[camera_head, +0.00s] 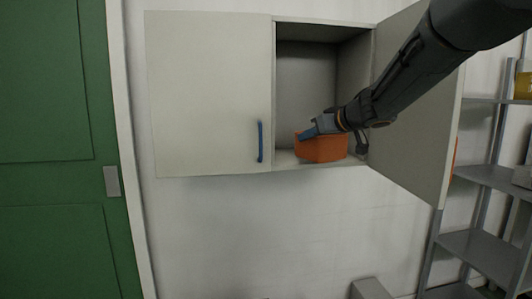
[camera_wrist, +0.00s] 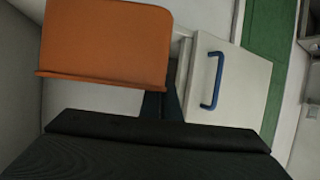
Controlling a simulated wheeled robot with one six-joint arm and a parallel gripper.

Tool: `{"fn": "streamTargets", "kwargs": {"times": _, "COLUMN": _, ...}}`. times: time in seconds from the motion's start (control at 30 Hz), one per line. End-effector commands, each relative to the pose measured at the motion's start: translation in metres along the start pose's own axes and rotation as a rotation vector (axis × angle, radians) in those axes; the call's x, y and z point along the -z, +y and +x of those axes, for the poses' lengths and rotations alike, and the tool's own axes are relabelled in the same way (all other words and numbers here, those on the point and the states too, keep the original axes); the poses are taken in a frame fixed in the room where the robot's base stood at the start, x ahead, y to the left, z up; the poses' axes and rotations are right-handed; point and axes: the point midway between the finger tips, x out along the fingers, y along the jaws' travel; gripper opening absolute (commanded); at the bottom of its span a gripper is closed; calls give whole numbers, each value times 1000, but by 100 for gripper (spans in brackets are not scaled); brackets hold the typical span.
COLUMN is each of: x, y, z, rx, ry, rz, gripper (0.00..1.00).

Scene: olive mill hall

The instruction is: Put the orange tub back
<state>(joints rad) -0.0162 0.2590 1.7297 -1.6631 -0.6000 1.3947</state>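The orange tub (camera_head: 322,149) sits at the front of the floor of the wall cabinet's open right compartment (camera_head: 305,95). My gripper (camera_head: 307,134) reaches in from the right, with its blue-grey fingers at the tub's upper rim. In the wrist view the tub (camera_wrist: 105,45) fills the upper left, close to the gripper. A dark finger (camera_wrist: 160,105) shows by the tub's lower right corner, partly hidden behind it. The gap between the fingers is hidden, so I cannot tell whether they close on the tub.
The right cabinet door (camera_head: 420,120) stands open, with my arm passing in front of it. The left door (camera_head: 208,95) is shut and has a blue handle (camera_head: 260,141). A metal shelf rack (camera_head: 480,250) stands at the right, a green door (camera_head: 55,150) at the left.

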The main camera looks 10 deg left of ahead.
Motion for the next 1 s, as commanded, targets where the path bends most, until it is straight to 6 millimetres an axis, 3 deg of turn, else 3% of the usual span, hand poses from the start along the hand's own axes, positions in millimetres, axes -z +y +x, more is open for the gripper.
{"fn": "streamTargets", "kwargs": {"times": 0.17, "x": 12, "y": -1, "z": 27, "rx": 3, "ry": 0, "rz": 0, "gripper": 0}}
{"fn": "streamTargets", "kwargs": {"times": 0.7, "x": 59, "y": -1, "z": 141, "rx": 1, "ry": 0, "rz": -1, "gripper": 0}}
{"fn": "streamTargets", "kwargs": {"times": 1.0, "x": 66, "y": 0, "z": 166, "rx": 1, "ry": 0, "rz": 1, "gripper": 0}}
